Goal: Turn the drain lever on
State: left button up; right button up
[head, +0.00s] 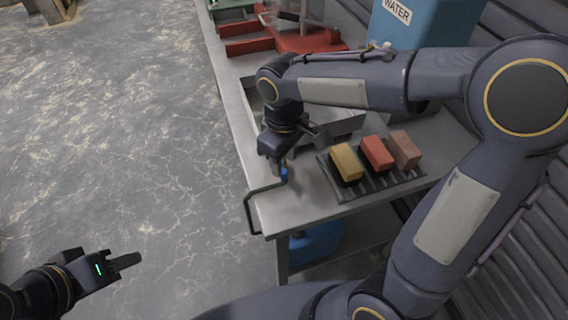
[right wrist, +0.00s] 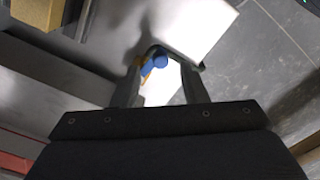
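The blue drain lever (head: 284,174) is at the table's near left corner, beside the bent dark drain pipe (head: 249,210). My right gripper (head: 279,163) points down from above at the lever and partly hides it. In the right wrist view the blue lever (right wrist: 154,67) shows between the two fingers (right wrist: 160,60), near their tips, with a bit of yellow beside it. The fingers stand apart; I cannot tell whether either touches the lever. My left gripper (head: 128,262) is over the floor at the lower left, away from the table; its finger gap is not clear.
A dark rack (head: 350,191) holding yellow, red and brownish blocks stands right of the lever. Behind are a metal basin, a red stand (head: 300,38) and a blue WATER tank (head: 425,25). A blue container (head: 318,243) is under the table.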

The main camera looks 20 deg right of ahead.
aim_at(285, 171)
notch_tip(285, 171, up, 5)
jog(key=shift+f, duration=0.15)
dwell(0.4)
jog(key=shift+d, duration=0.15)
jog(key=s+d+m+t+y, duration=0.2)
jog(key=s+d+m, duration=0.2)
jog(key=s, duration=0.3)
jog(key=s+d+f+m+t+y, duration=0.1)
jog(key=s+d+m+t, duration=0.2)
jog(key=s+m, duration=0.2)
jog(key=s, duration=0.3)
jog(key=shift+s+d+f+t+y, duration=0.2)
jog(key=shift+s+d+t+y, duration=0.1)
jog(key=shift+d+y, duration=0.1)
